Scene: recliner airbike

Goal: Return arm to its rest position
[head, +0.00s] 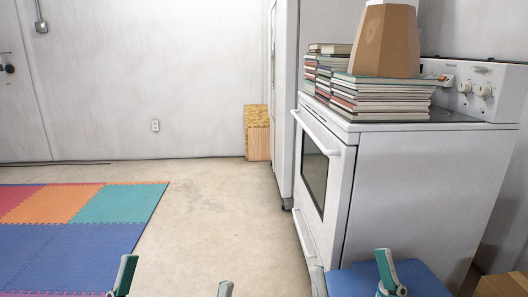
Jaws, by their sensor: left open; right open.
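My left gripper (174,282) shows only by its fingertips at the bottom edge of the head view. The two tips are well apart, with bare floor between them and nothing held. My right gripper (388,275) shows by a green-and-grey fingertip at the bottom edge, in front of a blue surface. I see nothing held in it. The rest of both grippers and both arms is below the frame.
A white stove (430,190) stands at right, with stacked books (385,95) and a cardboard shape (388,40) on top. A blue flat-topped object (432,282) and a cardboard box (503,285) are at lower right. Coloured mats (95,240) lie left. Middle floor (205,210) is clear.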

